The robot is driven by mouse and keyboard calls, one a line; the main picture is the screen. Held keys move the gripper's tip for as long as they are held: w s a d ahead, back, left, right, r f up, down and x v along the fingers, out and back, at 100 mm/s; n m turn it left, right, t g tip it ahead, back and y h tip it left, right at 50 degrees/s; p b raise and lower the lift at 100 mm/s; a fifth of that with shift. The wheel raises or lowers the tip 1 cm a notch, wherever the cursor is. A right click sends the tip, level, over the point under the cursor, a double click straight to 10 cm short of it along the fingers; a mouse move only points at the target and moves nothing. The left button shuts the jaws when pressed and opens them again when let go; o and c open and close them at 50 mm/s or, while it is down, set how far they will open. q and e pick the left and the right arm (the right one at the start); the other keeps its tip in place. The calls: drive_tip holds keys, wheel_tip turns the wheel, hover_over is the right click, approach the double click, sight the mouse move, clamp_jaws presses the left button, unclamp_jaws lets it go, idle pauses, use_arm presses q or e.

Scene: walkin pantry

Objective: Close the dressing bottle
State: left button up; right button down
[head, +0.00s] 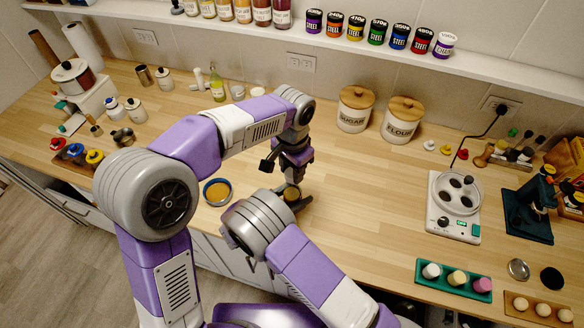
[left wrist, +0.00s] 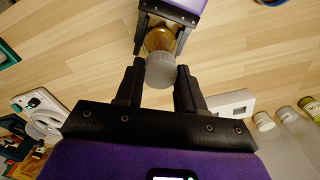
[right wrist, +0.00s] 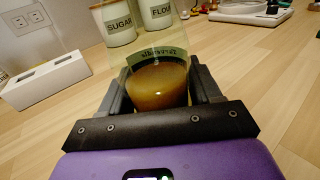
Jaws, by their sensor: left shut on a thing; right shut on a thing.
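The dressing bottle is clear with amber dressing and a green label; its body (right wrist: 157,82) stands between the fingers of my right gripper (right wrist: 160,90), which is shut on it. In the left wrist view the amber bottle (left wrist: 159,40) lies in line behind a pale grey cap (left wrist: 160,71). My left gripper (left wrist: 160,74) is shut on that cap, one finger on each side. In the head view my left gripper (head: 290,165) is above the bottle (head: 291,193), largely hidden by my arms. I cannot tell whether the cap touches or sits on the bottle's neck.
A blue-rimmed bowl (head: 217,192) of orange contents stands left of the grippers. Sugar (head: 355,110) and flour (head: 402,120) canisters stand at the back. A white hotplate device (head: 453,210) is at the right. The counter between has free room.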

use_arm(q)
drive_tip(key=o, duration=1.2)
drive_tip(key=shift+o, duration=0.2)
wheel_tip(320, 180, up, 12)
use_arm(e)
drive_tip(key=shift+c, duration=0.7)
unclamp_jaws()
